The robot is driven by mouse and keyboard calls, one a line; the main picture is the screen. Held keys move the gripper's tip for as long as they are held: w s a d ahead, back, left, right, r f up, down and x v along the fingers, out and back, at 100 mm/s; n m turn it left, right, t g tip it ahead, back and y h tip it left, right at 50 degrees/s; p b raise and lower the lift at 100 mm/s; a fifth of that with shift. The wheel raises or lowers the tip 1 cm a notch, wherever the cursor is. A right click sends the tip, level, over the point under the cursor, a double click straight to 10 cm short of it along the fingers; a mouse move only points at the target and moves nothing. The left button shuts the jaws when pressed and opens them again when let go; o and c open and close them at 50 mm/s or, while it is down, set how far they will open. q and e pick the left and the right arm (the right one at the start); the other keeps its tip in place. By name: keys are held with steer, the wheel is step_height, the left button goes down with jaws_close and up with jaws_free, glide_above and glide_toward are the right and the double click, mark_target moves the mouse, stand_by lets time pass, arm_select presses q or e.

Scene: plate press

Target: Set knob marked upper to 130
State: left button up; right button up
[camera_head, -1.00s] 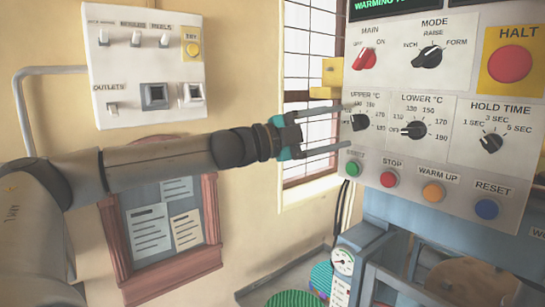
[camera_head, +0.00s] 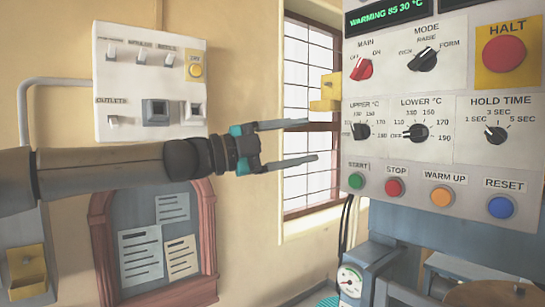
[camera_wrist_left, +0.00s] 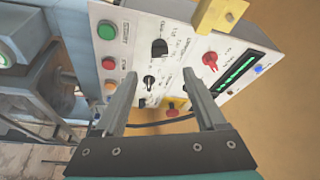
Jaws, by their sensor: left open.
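The black knob under the UPPER °C label (camera_head: 360,131) is on the white control panel, at its left edge in the head view. Its pointer seems to face left, but the mark it sits at is too small to read surely. My left gripper (camera_head: 311,140) is open and empty, its two fingers just left of the panel and apart from the knob. In the left wrist view the fingers (camera_wrist_left: 160,73) are spread, with the upper knob (camera_wrist_left: 159,48) beyond them. The LOWER °C knob (camera_head: 415,132) points left toward OFF. My right gripper is not in view.
A yellow block (camera_head: 325,92) juts out at the panel's left edge, above the gripper. Green START (camera_head: 356,181), red STOP (camera_head: 395,187) and other buttons line up below the knobs. The display (camera_head: 390,14) reads WARMING. A wall switch box (camera_head: 150,80) is behind my arm.

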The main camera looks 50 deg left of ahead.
arm_select(q)
steer(key=b+v, duration=0.1)
steer(key=v, duration=0.4)
stand_by(1.8)
